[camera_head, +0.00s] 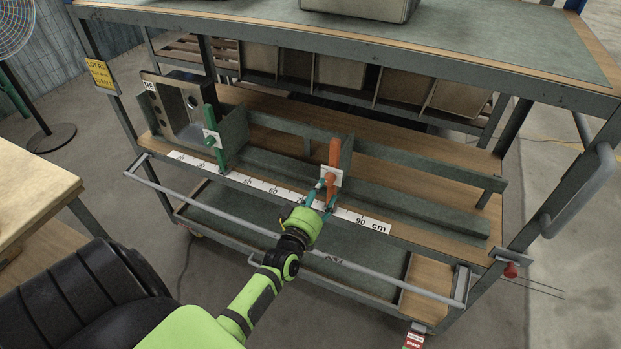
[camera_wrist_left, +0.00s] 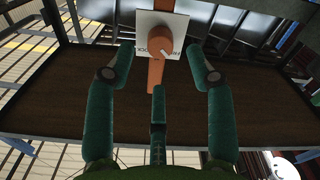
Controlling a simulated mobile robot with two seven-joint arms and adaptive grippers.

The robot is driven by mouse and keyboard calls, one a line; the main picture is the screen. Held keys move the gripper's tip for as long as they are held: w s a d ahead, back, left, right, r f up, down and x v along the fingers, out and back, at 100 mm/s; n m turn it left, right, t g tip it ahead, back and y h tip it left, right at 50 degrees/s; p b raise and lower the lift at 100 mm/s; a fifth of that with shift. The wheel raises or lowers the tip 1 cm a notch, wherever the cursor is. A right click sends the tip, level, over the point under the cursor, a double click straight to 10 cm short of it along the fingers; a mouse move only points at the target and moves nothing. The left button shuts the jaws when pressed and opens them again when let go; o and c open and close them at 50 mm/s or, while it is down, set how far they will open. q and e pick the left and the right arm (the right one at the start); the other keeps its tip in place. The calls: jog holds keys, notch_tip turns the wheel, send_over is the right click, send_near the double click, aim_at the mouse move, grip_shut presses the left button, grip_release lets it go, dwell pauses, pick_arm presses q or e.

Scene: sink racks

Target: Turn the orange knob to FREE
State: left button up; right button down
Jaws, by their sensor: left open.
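The orange knob (camera_head: 330,178) sits on a small square white plate on an orange upright post (camera_head: 333,152) at the front of the cart's middle shelf. In the left wrist view the round knob (camera_wrist_left: 161,39) carries a pale pointer mark, and the plate (camera_wrist_left: 146,19) has dark lettering on both sides, too small to read surely. My left gripper (camera_head: 322,196) is open, its teal fingers just in front of the plate. In the wrist view the gripper (camera_wrist_left: 157,74) has its fingertips apart, one on each side below the knob, with no contact visible. My right gripper is not in view.
A green post with a green knob (camera_head: 211,141) stands left along the white centimetre ruler (camera_head: 262,186). A grey rail (camera_head: 235,222) runs along the cart front beneath my arm. The cart's top shelf (camera_head: 460,50) overhangs behind.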

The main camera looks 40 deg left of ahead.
pick_arm(q)
jog(key=v, duration=0.8)
jog(key=shift+s, duration=0.15)
jog(key=s+d+f+m+g+h, duration=0.1)
jog(key=s+d+f+m+g, duration=0.2)
jog(key=f, duration=0.7)
jog(key=s+d+f+m+g+h, duration=0.25)
jog(key=s+f, duration=0.35)
jog(key=f, duration=0.3)
jog(key=s+d+f+m+g+h, duration=0.1)
jog(key=s+d+f+g, duration=0.25)
jog(key=f, duration=0.65)
jog(key=s+f+m+g, duration=0.2)
jog(key=s+f, duration=0.3)
jog(key=s, duration=0.7)
jog(key=s+d+f+m+g, duration=0.1)
jog(key=s+f+m+g, duration=0.2)
jog(key=s, duration=0.9)
notch_tip(320, 180, down, 4)
jog(key=shift+s+r+m+g, duration=0.25)
jog(key=shift+m+g, duration=0.1)
jog(key=shift+g, duration=0.85)
